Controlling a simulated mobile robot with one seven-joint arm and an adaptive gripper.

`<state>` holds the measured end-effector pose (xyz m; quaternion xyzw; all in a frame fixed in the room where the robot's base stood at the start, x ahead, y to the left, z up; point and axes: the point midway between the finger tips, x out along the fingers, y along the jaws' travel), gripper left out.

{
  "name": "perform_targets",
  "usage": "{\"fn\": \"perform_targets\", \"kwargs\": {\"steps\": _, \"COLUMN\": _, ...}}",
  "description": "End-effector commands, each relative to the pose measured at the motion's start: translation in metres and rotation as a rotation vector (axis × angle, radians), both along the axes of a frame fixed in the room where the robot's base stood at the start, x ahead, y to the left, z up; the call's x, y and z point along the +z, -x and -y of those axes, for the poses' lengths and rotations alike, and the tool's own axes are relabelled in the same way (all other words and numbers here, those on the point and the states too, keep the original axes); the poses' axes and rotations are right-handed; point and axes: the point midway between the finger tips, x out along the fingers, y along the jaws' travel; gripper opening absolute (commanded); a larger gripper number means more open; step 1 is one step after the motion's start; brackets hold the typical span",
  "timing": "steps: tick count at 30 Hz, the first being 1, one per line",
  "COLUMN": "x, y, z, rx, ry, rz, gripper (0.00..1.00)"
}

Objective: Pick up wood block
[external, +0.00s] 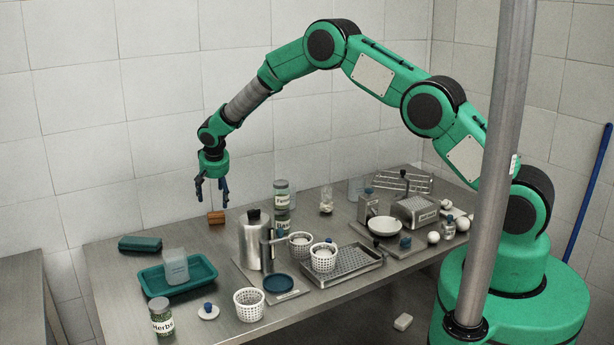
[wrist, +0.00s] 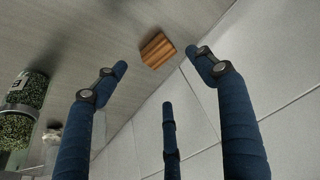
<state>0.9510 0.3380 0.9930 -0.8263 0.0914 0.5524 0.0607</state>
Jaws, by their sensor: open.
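The wood block (external: 216,217) is a small orange-brown block lying on the metal table near its back edge, by the tiled wall. In the wrist view the wood block (wrist: 157,50) shows striped grain and sits beyond the fingertips, a little above the middle of the picture. My gripper (external: 212,199) hangs above the table, pointing down, just over and slightly left of the block in the external view. In the wrist view my gripper (wrist: 158,62) has its dark blue fingers spread, with nothing between them. The block appears apart from the fingers.
Stacked herb jars (external: 282,205) stand right of the block, and a steel canister (external: 255,242) stands in front. A teal tray (external: 205,272) with a clear cup (external: 176,266) and a teal box (external: 140,243) lie left. White perforated baskets (external: 249,305) stand forward. Table around the block is clear.

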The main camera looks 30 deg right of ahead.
Motion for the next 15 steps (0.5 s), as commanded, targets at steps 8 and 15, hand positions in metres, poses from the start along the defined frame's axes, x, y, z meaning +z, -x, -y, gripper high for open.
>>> {"fn": "perform_targets", "kwargs": {"steps": 8, "x": -0.030, "y": -0.012, "z": 0.003, "rx": -0.001, "ry": 0.000, "rz": 0.000, "gripper": 0.70}}
{"fn": "perform_targets", "kwargs": {"steps": 15, "x": -0.036, "y": -0.016, "z": 0.003, "rx": -0.001, "ry": -0.001, "rz": 0.001, "gripper": 0.70}}
